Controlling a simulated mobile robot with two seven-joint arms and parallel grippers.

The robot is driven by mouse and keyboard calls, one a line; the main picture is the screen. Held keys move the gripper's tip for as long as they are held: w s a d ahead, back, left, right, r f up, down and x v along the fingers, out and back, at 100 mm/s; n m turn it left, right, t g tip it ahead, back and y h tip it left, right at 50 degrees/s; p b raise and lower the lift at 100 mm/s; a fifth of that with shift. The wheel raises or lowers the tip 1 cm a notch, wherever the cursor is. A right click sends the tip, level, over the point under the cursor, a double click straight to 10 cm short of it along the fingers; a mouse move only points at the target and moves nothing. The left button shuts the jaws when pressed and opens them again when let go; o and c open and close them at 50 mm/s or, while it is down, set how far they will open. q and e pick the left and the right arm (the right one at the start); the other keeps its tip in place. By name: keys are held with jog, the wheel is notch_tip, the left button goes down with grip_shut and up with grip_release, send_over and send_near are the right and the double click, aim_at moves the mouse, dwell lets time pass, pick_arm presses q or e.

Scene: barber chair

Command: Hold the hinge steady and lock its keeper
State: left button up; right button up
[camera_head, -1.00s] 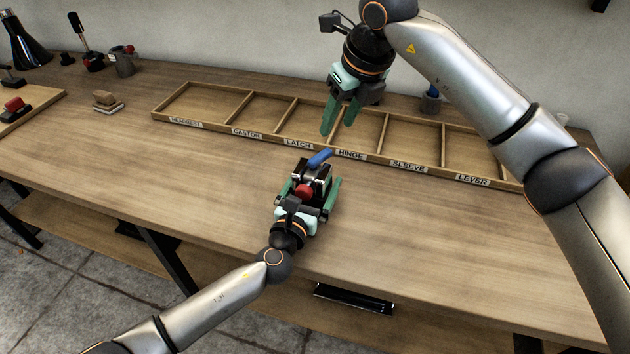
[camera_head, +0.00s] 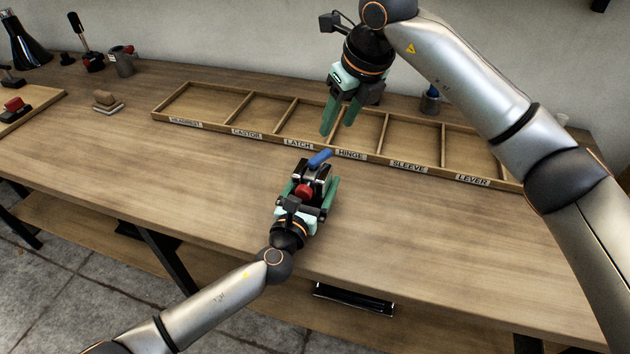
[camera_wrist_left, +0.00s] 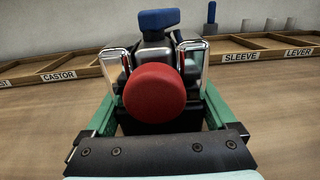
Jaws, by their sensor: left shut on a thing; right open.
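The hinge (camera_head: 317,174) stands on the bench in front of the tray. It has a dark body, bright metal side plates, a red round knob (camera_head: 304,191) facing my left arm and a blue handle (camera_head: 319,159) on top. I cannot tell which part is the keeper. My left gripper (camera_head: 312,184) is shut on the hinge, with green fingers on both sides. In the left wrist view the red knob (camera_wrist_left: 154,91) hides much of the body, and the blue handle (camera_wrist_left: 158,18) points right. My right gripper (camera_head: 338,122) is open and empty, above the tray.
A wooden tray (camera_head: 250,136) with labelled compartments runs along the back of the bench; those I see into look empty. A small block on a pad (camera_head: 106,102) and several tools stand at the left. The bench around the hinge is clear.

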pick_arm(q)
grip_shut()
pick_arm(e)
jog(key=shift+o, duration=0.2)
pick_arm(q)
jog(key=shift+f, duration=0.1)
pick_arm(e)
jog(key=n+h, duration=0.5)
jog(key=n, duration=1.5)
send_near(324, 153)
jog(key=x, duration=0.8)
jog(key=shift+c, duration=0.2)
grip_shut()
